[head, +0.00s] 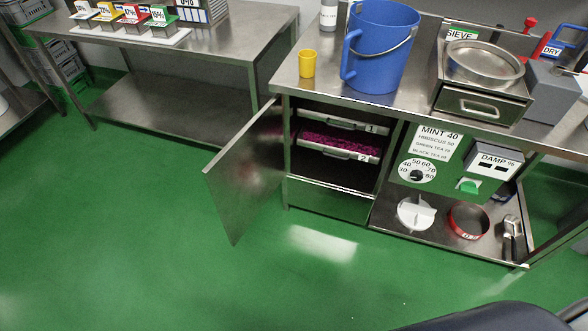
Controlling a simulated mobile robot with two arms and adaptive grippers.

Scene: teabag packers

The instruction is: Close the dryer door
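The dryer door (246,172) is a flat steel panel. It stands wide open, swung out to the left from the left edge of the dryer cabinet (330,198). Inside the cabinet are two trays. The upper tray marked 1 (340,123) sits above the tray marked 2 (338,152), which holds dark pink petals. The green dryer panel (425,172) with a dial is to the right of the opening. Neither of my grippers shows in the head view. A dark shape at the bottom right is too cut off to identify.
A blue jug (380,50), a yellow cup (307,64) and a sieve unit (485,80) stand on the bench above. A white part (416,214) and a red ring (468,221) lie on the low shelf. The green floor before the door is clear.

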